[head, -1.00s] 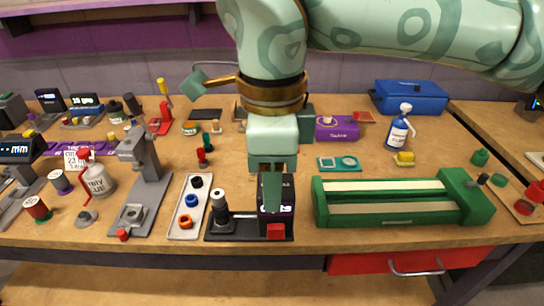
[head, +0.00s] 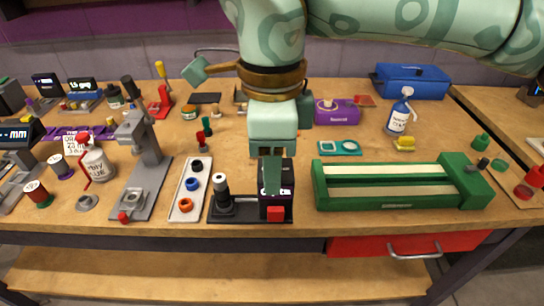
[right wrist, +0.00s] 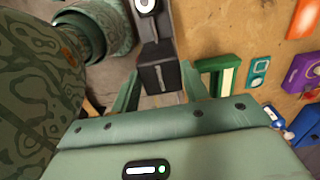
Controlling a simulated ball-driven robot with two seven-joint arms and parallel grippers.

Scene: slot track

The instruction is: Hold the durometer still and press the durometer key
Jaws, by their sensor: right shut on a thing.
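The durometer appears to be the dark unit near the front edge of the bench in the head view: a flat black base with a short black post with a pale top at its left, and an upright dark housing (head: 287,203) at its right. A red key (head: 276,214) sits low on the housing's front. My right gripper (head: 272,186) points down over the housing and is shut on it, one finger covering part of its front. In the right wrist view the dark housing (right wrist: 158,76) lies between the two fingers. My left gripper is not in view.
A pale tray (head: 189,214) with several coloured rings and a grey stand (head: 147,165) are at the left. A long green track (head: 400,203) lies close at the right. A red drawer (head: 370,244) is below the front edge. Behind the unit are small loose items.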

